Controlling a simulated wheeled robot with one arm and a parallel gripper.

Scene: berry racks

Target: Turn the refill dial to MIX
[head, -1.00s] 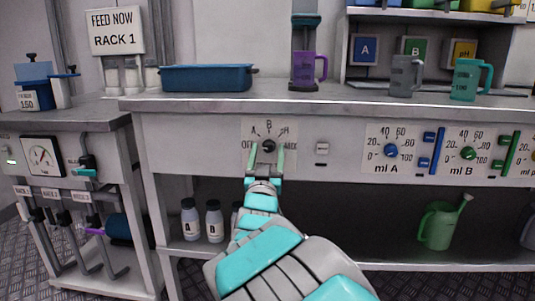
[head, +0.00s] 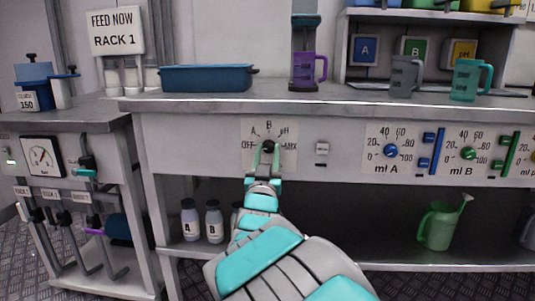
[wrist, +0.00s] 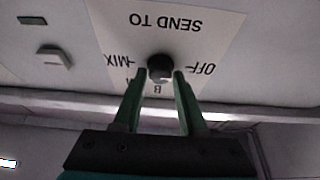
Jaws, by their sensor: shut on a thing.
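The refill dial is a dark round knob (head: 268,146) on a white label plate on the bench front, with OFF, A, B, pH and MIX around it. OFF is at its left and MIX at its right in the head view. In the wrist view the dial (wrist: 160,67) appears upside down, with SEND TO on the plate. My gripper (head: 268,150) is shut on the dial, one green finger on each side; it also shows in the wrist view (wrist: 160,74). The dial's pointer cannot be made out, so its setting is unclear.
A small switch (head: 322,149) sits right of the dial. Farther right are the ml A dial (head: 390,151) and ml B dial (head: 468,153) with sliders. A blue tray (head: 206,78) and purple jug (head: 303,72) stand on the bench above. White bottles (head: 190,222) stand below.

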